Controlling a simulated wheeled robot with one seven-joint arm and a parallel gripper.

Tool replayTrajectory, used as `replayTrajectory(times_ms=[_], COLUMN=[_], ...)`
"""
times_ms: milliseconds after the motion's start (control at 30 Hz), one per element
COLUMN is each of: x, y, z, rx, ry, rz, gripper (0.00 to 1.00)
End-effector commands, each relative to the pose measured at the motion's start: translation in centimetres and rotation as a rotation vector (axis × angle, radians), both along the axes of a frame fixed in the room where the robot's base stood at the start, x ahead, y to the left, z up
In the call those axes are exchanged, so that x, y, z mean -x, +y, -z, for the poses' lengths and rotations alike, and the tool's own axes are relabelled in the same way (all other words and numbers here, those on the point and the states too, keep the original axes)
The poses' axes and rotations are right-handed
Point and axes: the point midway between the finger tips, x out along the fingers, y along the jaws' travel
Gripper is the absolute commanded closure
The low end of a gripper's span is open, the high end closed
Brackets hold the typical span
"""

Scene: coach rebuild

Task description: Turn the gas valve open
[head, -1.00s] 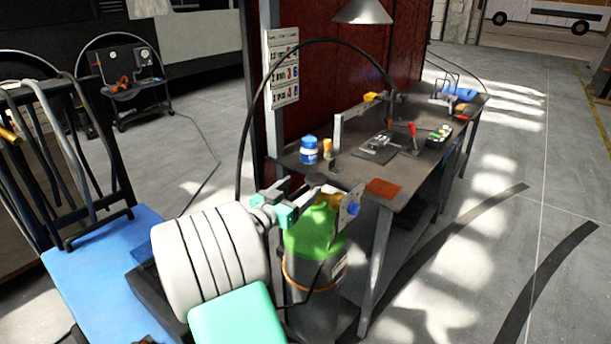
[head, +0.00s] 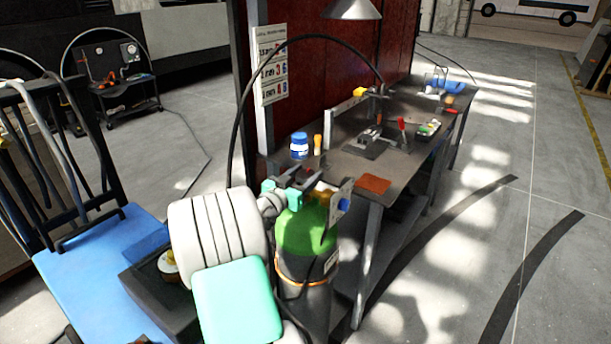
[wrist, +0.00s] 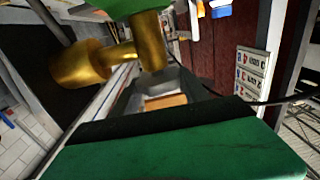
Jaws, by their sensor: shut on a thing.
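The gas cylinder (head: 306,235), with a green shoulder and grey body, stands upright in front of the workbench. Its brass valve (head: 325,190) is partly hidden behind my gripper in the head view. The brass valve body (wrist: 90,62) is large at the upper left of the wrist view. My gripper (head: 306,184) is at the top of the cylinder, shut on the valve's handle. The gripped part is mostly hidden between the fingers. A grey plate with a blue part (head: 344,204) sits just right of the valve.
The workbench (head: 345,165) behind the cylinder holds a blue jar (head: 299,145), an orange pad (head: 373,184) and tools. A black hose arches over the cylinder. A blue cart (head: 95,265) is at left. The floor at right is clear.

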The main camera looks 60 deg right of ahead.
Motion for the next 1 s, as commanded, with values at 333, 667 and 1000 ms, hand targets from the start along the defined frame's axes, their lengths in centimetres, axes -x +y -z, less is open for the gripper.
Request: replayTrajectory(times_ms=[333, 667, 1000], x=[0.00, 0.36, 0.39], y=[0.02, -0.12, -0.17], z=[0.01, -0.18, -0.49], rx=[0.000, -0.002, -0.007], ry=[0.001, 0.003, 0.008], rz=[0.000, -0.099, -0.364], gripper=[0.82, 0.88, 0.88])
